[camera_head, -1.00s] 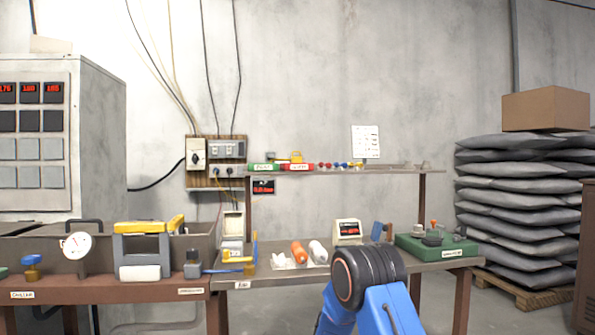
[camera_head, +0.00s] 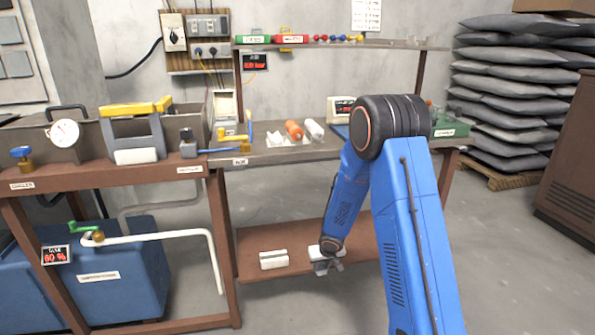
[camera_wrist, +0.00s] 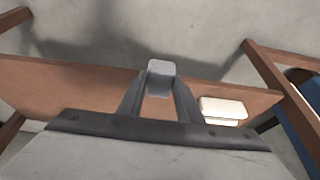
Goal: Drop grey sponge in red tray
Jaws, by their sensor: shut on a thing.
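My gripper (camera_head: 328,267) is low by the brown lower shelf (camera_head: 290,245) under the bench in the head view. In the wrist view my gripper (camera_wrist: 158,88) is shut on the grey sponge (camera_wrist: 159,70), a small rounded block between the two fingers. In the head view the sponge is too small or hidden to make out. A red labelled tray (camera_head: 291,39) is on the upper rack, right of a green one. Its inside does not show.
A white block (camera_head: 273,260) lies on the lower shelf left of my gripper; it also shows in the wrist view (camera_wrist: 222,108). Bench legs frame the shelf.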

